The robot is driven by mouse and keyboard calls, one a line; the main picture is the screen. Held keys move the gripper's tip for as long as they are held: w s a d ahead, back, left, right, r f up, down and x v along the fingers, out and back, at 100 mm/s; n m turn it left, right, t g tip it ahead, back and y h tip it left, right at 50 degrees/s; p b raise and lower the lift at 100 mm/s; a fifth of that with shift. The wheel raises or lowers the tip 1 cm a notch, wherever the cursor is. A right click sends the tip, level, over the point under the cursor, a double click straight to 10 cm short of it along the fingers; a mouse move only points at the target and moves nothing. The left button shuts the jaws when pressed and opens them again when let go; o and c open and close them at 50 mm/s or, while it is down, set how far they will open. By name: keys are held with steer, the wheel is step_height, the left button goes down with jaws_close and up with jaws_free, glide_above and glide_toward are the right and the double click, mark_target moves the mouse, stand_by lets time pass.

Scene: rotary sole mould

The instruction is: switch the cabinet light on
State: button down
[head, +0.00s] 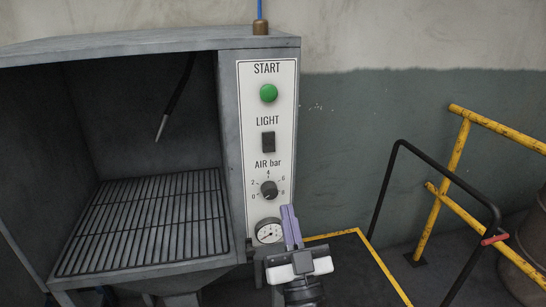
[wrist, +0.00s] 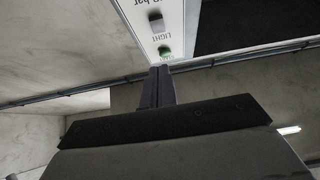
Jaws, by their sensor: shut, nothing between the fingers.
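The cabinet light switch (head: 268,142) is a black rocker under the word LIGHT on the white panel (head: 286,150) of the grey cabinet (head: 230,130). Which way it is pressed I cannot tell. In the wrist view the panel is upside down, with the switch (wrist: 155,17) near the top edge. My gripper (head: 289,212) has purple-grey fingers, shut and empty. In the head view its fingertips are below the switch, near the panel's lower right edge. In the wrist view the fingers (wrist: 158,74) point up at the panel, their tips just below the green button in the picture.
A green START button (head: 268,93) is above the switch. The AIR bar knob (head: 269,189) and a round gauge (head: 269,231) are below it. The cabinet's open chamber with a wire grate (head: 150,225) is left. A yellow railing (head: 452,165) and black handle bar (head: 386,185) stand right.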

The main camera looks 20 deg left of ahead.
mark_target(269, 145)
steer(key=shift+a, duration=0.15)
steer(key=b+x, duration=0.2)
steer(key=x, duration=0.2)
steer(key=f+b+x, duration=0.1)
steer(key=b+x, duration=0.1)
steer(key=x, duration=0.2)
steer(key=w+b+x, duration=0.1)
steer(key=x, duration=0.3)
steer(key=shift+w+a+f+b, duration=0.2)
steer(key=shift+a+b, duration=0.1)
steer(key=shift+b, duration=0.1)
steer(key=shift+w+a+f, duration=0.1)
steer(key=shift+w+a, duration=0.15)
stand_by(0.4)
